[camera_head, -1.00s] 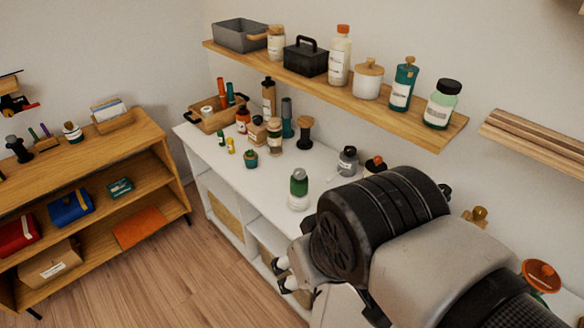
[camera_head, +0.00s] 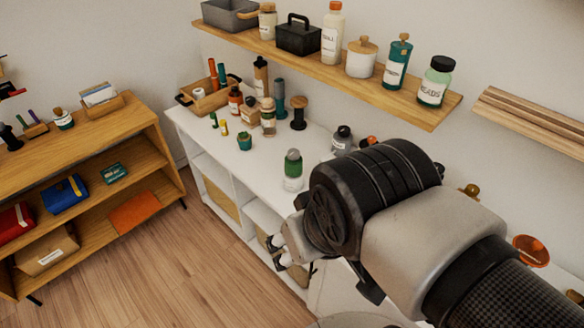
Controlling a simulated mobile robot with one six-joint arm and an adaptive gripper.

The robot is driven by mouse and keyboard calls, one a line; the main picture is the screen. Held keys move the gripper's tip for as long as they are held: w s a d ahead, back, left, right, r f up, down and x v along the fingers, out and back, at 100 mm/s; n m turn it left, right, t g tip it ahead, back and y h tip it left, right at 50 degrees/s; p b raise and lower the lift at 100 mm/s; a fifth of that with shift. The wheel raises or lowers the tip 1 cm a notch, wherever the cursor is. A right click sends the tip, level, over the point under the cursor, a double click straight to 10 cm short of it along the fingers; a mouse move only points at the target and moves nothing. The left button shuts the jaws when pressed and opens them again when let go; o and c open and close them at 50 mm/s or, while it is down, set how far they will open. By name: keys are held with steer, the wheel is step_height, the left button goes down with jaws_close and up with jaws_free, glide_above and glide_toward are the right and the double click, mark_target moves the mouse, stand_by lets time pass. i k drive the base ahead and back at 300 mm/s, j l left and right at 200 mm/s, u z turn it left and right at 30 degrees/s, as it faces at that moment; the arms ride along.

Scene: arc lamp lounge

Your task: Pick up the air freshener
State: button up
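My gripper (camera_head: 278,251) shows only in part, in front of the cabinet's front and lower in the picture than the canister. My dark wrist hides most of it, so its opening is unclear. It does not appear to touch the canister.
Close right of the canister stands a grey bottle (camera_head: 341,140). Several small bottles and a wooden tray (camera_head: 207,97) crowd the cabinet's far end. A wall shelf (camera_head: 322,71) with jars hangs above. A wooden shelf unit (camera_head: 90,180) stands left; the floor between (camera_head: 180,260) is clear.

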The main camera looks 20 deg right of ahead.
mark_target(293, 185)
steer(key=i+j+z, duration=0.3)
steer(key=i, duration=0.2)
steer(key=i+j+z, duration=0.3)
steer(key=i, duration=0.2)
